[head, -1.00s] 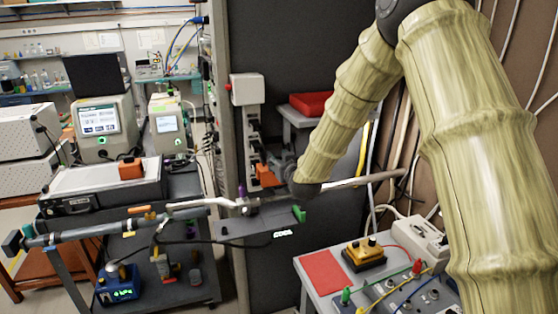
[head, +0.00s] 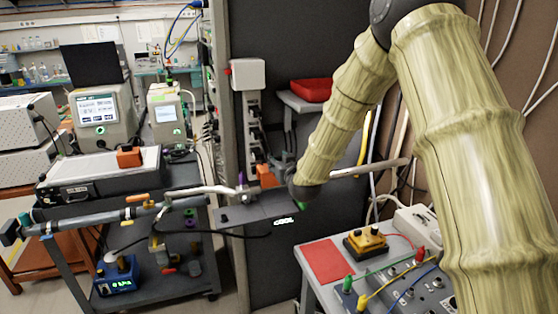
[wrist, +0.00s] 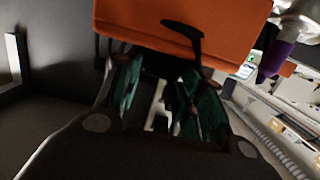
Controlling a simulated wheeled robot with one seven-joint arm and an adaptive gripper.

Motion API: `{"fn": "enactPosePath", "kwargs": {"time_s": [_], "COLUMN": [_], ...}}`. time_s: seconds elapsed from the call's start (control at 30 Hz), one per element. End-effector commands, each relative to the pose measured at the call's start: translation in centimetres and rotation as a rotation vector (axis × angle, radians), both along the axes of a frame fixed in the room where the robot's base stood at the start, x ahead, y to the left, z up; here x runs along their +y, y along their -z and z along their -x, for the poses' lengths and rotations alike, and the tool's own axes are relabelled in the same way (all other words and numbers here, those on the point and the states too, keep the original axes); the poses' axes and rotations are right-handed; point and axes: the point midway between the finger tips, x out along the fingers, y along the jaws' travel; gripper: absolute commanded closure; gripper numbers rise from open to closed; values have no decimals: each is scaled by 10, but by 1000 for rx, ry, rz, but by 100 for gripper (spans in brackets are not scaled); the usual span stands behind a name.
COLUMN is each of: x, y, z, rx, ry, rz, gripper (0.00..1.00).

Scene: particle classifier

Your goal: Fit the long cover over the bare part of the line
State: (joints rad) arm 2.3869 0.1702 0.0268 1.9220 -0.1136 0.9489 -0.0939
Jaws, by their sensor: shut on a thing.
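My gripper (head: 284,170) is in the middle of the head view, partly hidden by my arm. It is shut on an orange block-like piece (head: 266,176), which looks like the long cover. In the wrist view this orange piece (wrist: 180,25) spans the top beyond the green-padded fingers (wrist: 165,88), with a black hook-shaped part across it. The fingers' exact contact is dark. The line (head: 95,222) is a grey pipe running from the left into a bent, bare silvery stretch (head: 200,190). The orange piece is to the right of that stretch's purple-marked end (head: 241,180), apart from it.
A dark flat plate (head: 245,214) lies just below my gripper. An orange block (head: 129,157) rests on an instrument at left. A small blue device (head: 117,275) stands below the line. A bench with a red mat (head: 325,260) and cables is at lower right.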

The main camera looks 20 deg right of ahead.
Motion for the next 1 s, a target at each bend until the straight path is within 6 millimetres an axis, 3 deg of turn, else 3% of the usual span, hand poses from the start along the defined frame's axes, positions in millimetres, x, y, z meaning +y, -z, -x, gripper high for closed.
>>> {"fn": "enactPosePath", "kwargs": {"time_s": [0.7, 1.0], "x": [0, 0], "y": [40, 48], "z": [0, 0], "rx": [0, 0], "ry": [0, 0], "rz": [0, 0], "gripper": [89, 89]}}
